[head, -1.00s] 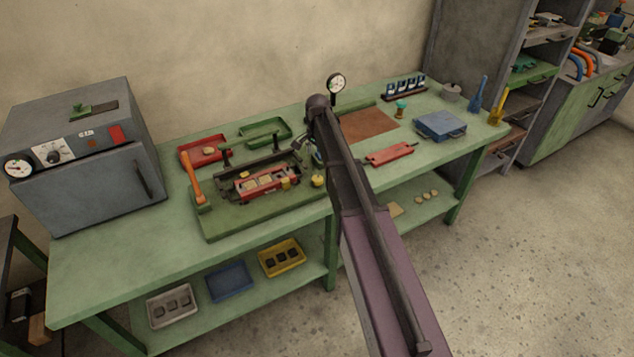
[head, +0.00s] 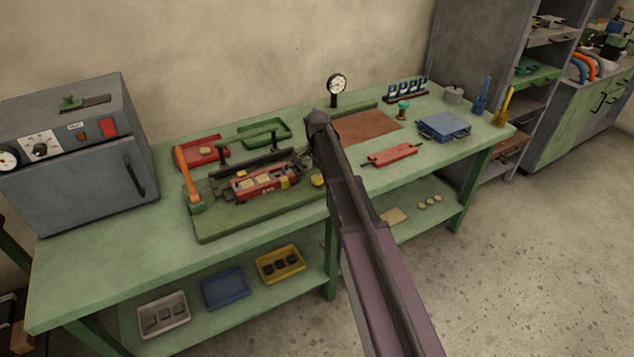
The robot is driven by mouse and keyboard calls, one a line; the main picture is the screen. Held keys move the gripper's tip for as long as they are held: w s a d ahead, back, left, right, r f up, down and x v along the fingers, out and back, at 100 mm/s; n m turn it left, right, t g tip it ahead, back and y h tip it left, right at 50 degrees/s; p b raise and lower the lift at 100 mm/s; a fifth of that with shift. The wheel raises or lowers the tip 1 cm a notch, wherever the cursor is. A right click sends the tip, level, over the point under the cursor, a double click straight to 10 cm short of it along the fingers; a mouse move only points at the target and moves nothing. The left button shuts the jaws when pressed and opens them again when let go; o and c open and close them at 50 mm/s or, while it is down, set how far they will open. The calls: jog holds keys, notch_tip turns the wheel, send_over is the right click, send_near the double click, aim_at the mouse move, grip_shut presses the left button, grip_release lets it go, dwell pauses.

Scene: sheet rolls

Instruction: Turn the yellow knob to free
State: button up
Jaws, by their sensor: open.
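A small fixture with sheet rolls stands on a green base board (head: 225,225) on the bench. It has a red block (head: 262,186) with a yellow part (head: 285,182) at its right end. A round yellow knob (head: 318,180) sits at the fixture's right side, close beside my arm and partly behind it in this view. Its setting is too small to read. My arm reaches up from the bottom and bends near the fixture's right end. My gripper is hidden behind the arm, so its distance from the knob cannot be seen.
An orange-handled tool (head: 186,178) stands left of the fixture. A red tray (head: 200,150) and a green tray (head: 262,131) lie behind it. A dial gauge (head: 336,86) stands behind my arm. A red bar (head: 392,154) and blue box (head: 444,126) lie right. The bench's front left is clear.

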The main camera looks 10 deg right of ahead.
aim_at(318, 179)
jog(key=shift+f+b, duration=1.05)
jog(key=shift+f, duration=0.3)
jog(key=c, duration=1.1)
jog(key=shift+a, duration=0.2)
jog(key=shift+c, duration=0.2)
jog(key=shift+d, duration=0.15)
